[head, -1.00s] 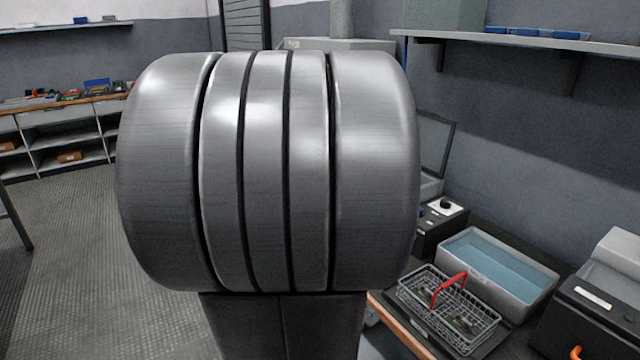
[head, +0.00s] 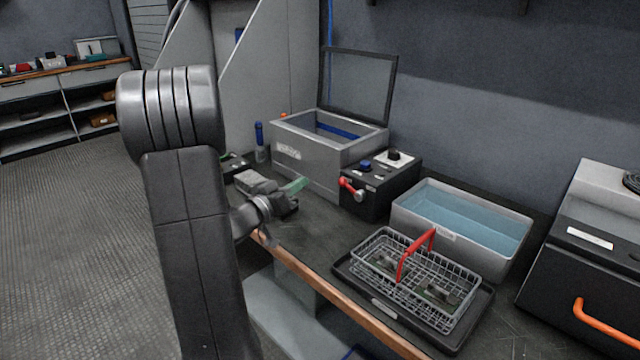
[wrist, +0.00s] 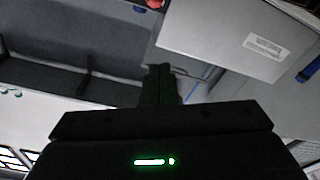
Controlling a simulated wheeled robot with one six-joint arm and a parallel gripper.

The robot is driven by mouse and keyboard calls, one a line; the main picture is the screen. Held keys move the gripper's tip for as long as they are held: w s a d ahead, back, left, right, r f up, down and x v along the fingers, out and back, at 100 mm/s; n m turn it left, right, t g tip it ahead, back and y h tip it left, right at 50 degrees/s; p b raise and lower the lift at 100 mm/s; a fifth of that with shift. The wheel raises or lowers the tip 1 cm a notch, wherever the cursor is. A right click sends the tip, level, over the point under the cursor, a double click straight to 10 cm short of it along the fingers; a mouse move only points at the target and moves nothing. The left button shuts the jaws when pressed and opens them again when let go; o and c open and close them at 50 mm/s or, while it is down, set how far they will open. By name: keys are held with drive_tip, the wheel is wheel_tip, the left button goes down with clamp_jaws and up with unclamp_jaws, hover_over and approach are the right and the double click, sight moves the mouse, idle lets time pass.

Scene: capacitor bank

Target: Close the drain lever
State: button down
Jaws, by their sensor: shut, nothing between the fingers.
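The drain lever (head: 349,187) is a short red handle with a grey knob on the front of a black control box, beside the grey lidded tank. In the wrist view a small red piece (wrist: 155,3), probably this lever, is cut off at the top edge. My gripper (head: 302,183) has greenish fingertips left of the lever, in front of the tank, apparently with a gap to it. Its fingers are together and empty, and they show dark in the wrist view (wrist: 160,72).
The open-lidded grey tank (head: 290,152) stands behind my gripper. Right of the control box (head: 375,205) are a water-filled tub (head: 410,222) and a wire basket with a red handle (head: 431,240) on a black tray (head: 455,335). A dark machine with an orange handle (head: 600,326) is far right.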

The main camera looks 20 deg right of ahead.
sight(351, 189)
drive_tip(key=w+d+f+b, duration=0.2)
drive_tip(key=w+d, duration=0.1)
drive_tip(key=d, duration=0.8)
drive_tip(key=shift+f, duration=0.15)
drive_tip(key=shift+w+a+p, duration=0.1)
drive_tip(key=shift+w+p, duration=0.05)
drive_tip(key=shift+p, duration=0.15)
drive_tip(key=n+p, duration=0.2)
drive_tip(key=p, duration=0.1)
drive_tip(key=f+n+p, duration=0.1)
drive_tip(key=n, duration=0.1)
drive_tip(key=shift+w+a, duration=0.15)
drive_tip(key=shift+w, duration=0.15)
drive_tip(key=shift+w+f+n+t+y+p, duration=0.1)
drive_tip(key=shift+f+n+t+y+p, duration=0.25)
drive_tip(key=shift+f+n+p, duration=0.5)
